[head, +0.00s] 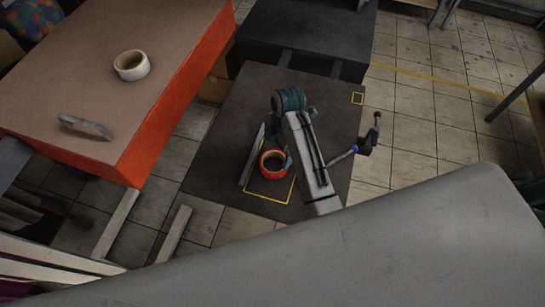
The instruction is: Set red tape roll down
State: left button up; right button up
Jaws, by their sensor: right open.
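The red tape roll (266,172) lies on the dark table (225,130), partly inside a yellow outlined square (268,199). My right gripper (286,158) is open at the right side of the roll. Its jaws are mostly hidden by my right arm, so I cannot tell whether they touch the roll. A long grey bar (251,157) stands close to the roll's left side. My left gripper is not in view.
A small yellow square (357,98) marks the dark table's far right corner. A black surface (305,30) stands behind.

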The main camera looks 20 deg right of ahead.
aim_at(273, 168)
jog(key=shift+s+a+f, duration=0.1)
jog(key=shift+s+f, duration=0.1)
jog(key=shift+f, duration=0.25)
jog(key=shift+s+a+f, duration=0.1)
jog(key=shift+s+f, duration=0.1)
jog(key=shift+f, duration=0.2)
jog(key=shift+f+p, duration=0.3)
jog(key=f, duration=0.1)
jog(key=f+p, duration=0.1)
jog(key=f, duration=0.1)
jog(key=f+p, duration=0.1)
jog(key=shift+a+f, duration=0.15)
jog(key=shift+a, duration=0.2)
jog(key=shift+s+f, duration=0.1)
jog(key=shift+f, duration=0.4)
jog(key=c, duration=0.9)
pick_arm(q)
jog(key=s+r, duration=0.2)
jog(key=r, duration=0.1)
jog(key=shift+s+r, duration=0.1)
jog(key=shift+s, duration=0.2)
